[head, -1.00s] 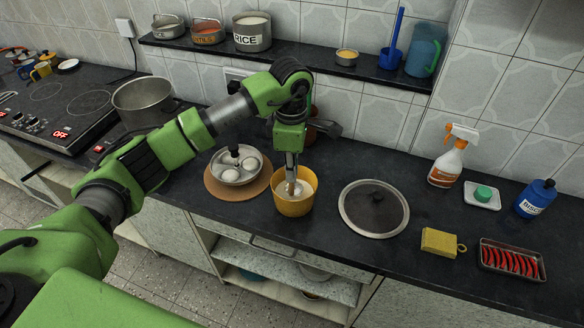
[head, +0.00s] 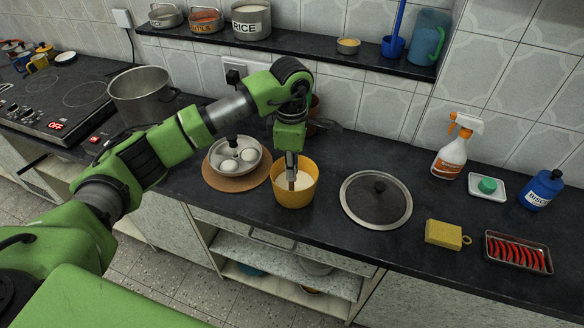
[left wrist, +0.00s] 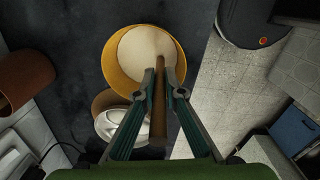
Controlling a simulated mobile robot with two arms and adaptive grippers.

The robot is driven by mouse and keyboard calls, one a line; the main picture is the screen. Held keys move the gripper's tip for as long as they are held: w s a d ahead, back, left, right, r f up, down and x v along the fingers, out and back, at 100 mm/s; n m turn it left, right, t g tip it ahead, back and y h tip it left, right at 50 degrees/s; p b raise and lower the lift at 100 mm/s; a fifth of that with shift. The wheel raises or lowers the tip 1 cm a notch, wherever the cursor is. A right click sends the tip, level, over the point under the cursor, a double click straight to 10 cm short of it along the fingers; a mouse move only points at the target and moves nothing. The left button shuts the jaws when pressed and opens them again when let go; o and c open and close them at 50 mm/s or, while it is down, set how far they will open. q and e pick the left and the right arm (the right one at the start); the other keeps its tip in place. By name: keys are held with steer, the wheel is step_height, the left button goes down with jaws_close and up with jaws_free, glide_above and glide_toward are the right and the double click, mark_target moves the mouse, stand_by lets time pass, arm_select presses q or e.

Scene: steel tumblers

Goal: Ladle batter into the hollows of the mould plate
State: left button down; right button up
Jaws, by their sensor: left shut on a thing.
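My left gripper (head: 291,181) points down into a yellow bowl (head: 294,199) of pale batter (head: 303,180) on the counter. In the left wrist view, the gripper (left wrist: 161,78) is shut on a brown handle (left wrist: 158,110), whose far end runs into the batter (left wrist: 138,50). The ladle's cup is hidden there. The round metal mould plate (head: 219,153) is just left of the bowl on a round brown board (head: 228,184). White batter (head: 229,166) shows in some of its hollows. My right gripper is not in view.
A glass lid (head: 376,201) lies right of the bowl. A yellow sponge (head: 444,233), a tray of red peppers (head: 517,253), a spray bottle (head: 451,155) and a blue bottle (head: 540,190) stand farther right. A steel pot (head: 140,92) is at the left.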

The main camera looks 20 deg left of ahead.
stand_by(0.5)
arm_select(q)
steer(key=shift+r+p, duration=0.45)
steer(key=shift+r, duration=0.35)
steer(key=shift+r+p, duration=1.5)
steer(key=shift+r, duration=1.55)
steer(key=shift+r+p, duration=0.5)
steer(key=shift+r, duration=0.65)
steer(key=shift+r+p, duration=1.25)
steer(key=shift+r, duration=1.25)
